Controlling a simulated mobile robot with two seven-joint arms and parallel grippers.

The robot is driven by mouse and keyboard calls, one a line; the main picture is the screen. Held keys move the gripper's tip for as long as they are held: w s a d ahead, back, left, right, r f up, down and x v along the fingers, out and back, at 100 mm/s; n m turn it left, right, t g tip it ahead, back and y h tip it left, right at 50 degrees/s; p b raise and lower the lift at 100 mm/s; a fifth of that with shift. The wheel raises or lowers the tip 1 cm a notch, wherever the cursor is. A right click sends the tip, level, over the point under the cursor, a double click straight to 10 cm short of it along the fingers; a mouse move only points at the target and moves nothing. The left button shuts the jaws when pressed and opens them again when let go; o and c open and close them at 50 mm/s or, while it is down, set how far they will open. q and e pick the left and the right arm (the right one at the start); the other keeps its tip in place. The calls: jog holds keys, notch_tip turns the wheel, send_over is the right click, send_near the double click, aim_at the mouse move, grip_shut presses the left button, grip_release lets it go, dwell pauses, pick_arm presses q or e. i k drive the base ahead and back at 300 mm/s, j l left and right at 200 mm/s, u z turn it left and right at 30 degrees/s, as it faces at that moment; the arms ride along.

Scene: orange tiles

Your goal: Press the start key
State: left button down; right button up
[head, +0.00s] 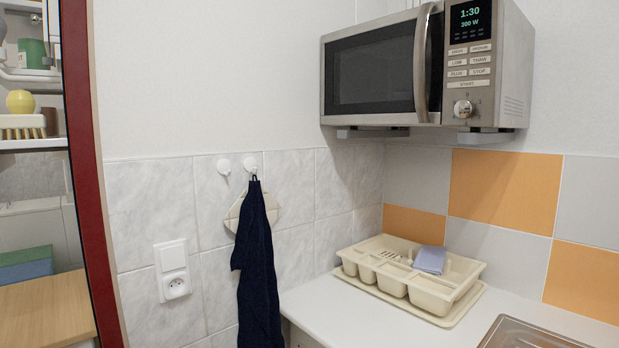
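The microwave (385,68) hangs on the wall at the upper right, with its door shut. Its display (466,21) reads 1:30 and 200 W. Below the display are two columns of keys, and the wide start key (468,84) lies under them, above the round knob (463,108). Nothing covers the start key. Neither of my grippers shows in the head view.
A cream dish rack (463,268) with a blue-grey cloth (430,259) stands on the white counter (345,318) below the microwave. A metal sink edge (530,334) is at the lower right. A dark towel (257,270) hangs on the wall. A red-framed opening (88,160) is at left.

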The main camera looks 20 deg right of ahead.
aim_at(486, 83)
jog(key=l+z, duration=0.1)
jog(key=z, duration=0.3)
jog(key=l+z, duration=0.1)
jog(key=z, duration=0.3)
jog(key=i+l+z, duration=0.1)
jog(key=z, duration=0.35)
